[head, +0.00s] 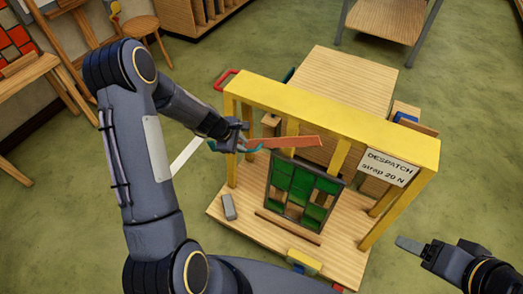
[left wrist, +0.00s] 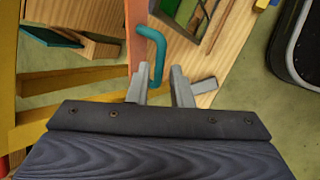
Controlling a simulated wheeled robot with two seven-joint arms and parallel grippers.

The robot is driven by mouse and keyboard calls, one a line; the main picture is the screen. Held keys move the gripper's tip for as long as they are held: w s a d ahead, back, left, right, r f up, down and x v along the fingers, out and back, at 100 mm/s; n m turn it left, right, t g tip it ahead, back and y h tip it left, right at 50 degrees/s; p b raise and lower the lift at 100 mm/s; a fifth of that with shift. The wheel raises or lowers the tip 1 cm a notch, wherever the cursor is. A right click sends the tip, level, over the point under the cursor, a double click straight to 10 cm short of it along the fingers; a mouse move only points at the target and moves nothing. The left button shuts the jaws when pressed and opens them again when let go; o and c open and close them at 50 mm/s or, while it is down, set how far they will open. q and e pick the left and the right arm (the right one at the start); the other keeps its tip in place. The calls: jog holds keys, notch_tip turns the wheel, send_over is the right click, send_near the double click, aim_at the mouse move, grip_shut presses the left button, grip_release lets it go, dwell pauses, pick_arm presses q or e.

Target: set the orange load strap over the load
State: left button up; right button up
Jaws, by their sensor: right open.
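The orange load strap (head: 290,141) is a flat orange band with a teal handle (head: 213,147) at its near end. My left gripper (head: 238,138) holds this handle, and the band reaches right in front of the yellow frame. In the left wrist view, the bent teal handle (left wrist: 157,50) runs down between the fingers (left wrist: 160,84), beside the orange band (left wrist: 137,25). The load, a green leaded panel (head: 302,190), stands upright in a dark frame beneath the yellow beam (head: 340,128). My right gripper (head: 437,247) is open and empty at the lower right.
The yellow frame's posts stand around the panel on a wooden base (head: 230,184). A sign (head: 388,167) reads "DESPATCH strap 20 N". A grey block (head: 229,207) and a yellow-blue block (head: 303,262) lie on the base. A wooden table (head: 350,75) is behind. Green floor is free on the right.

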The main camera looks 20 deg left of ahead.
aim_at(251, 150)
pick_arm(q)
jog(key=x, duration=0.7)
jog(key=shift+w+d+f, duration=0.1)
jog(key=shift+d+f, duration=0.05)
jog(key=shift+f, duration=0.1)
grip_shut()
